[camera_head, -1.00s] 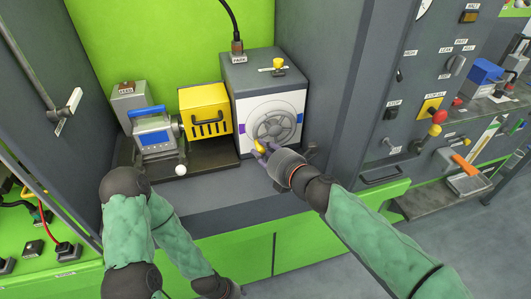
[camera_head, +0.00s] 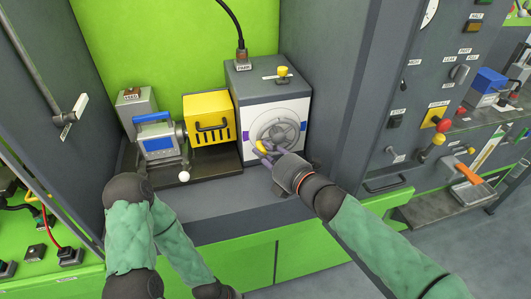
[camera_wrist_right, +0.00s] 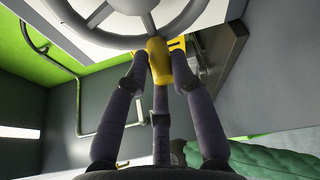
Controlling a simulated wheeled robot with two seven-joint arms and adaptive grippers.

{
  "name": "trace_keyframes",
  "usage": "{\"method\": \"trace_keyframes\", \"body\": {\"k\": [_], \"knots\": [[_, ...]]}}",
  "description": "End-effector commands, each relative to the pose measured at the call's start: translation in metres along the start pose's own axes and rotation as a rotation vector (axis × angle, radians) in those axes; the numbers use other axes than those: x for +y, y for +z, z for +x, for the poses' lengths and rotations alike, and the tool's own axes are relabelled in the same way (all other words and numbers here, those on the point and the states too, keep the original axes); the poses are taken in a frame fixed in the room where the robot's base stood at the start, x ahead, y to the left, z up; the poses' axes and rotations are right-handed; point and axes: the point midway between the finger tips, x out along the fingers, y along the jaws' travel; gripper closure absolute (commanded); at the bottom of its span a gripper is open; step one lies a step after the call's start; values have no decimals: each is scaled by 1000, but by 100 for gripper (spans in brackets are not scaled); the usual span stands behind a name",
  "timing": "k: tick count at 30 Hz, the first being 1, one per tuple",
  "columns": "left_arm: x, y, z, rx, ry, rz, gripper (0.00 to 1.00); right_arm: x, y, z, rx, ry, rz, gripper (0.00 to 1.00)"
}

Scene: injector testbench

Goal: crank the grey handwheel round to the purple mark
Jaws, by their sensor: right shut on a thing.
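The grey handwheel (camera_head: 280,131) is on the white front panel of a grey box. Its yellow crank knob (camera_head: 262,147) is at the wheel's lower left. My right gripper (camera_head: 264,152) is shut on this knob. The right wrist view shows the fingers around the yellow knob (camera_wrist_right: 158,62) below the wheel rim (camera_wrist_right: 135,35). One coloured mark (camera_head: 246,128) is at the panel's left edge and another (camera_head: 304,124) at its right.
A yellow box (camera_head: 208,122) with a black handle and a blue-screened meter (camera_head: 158,141) stand left of the wheel box. A white ball (camera_head: 184,176) is in front. A grey cabinet wall (camera_head: 345,90) rises on the right. The ledge in front is mostly clear.

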Motion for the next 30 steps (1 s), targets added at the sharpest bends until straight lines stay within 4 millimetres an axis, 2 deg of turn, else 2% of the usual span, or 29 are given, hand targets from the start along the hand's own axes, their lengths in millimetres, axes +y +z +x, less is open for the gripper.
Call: {"method": "trace_keyframes", "body": {"k": [7,8,9,22,30], "knots": [[0,0,0,0,0,0,60,1,4,-1,-8,0,-1,100],[0,0,0,0,0,0,60,1,4,-1,-8,0,-1,67],[0,0,0,0,0,0,60,1,4,-1,-8,0,-1,56],[0,0,0,0,0,0,60,3,2,0,-1,-1,-1,56],[0,0,0,0,0,0,60,31,10,-4,-1,0,-1,56]]}}
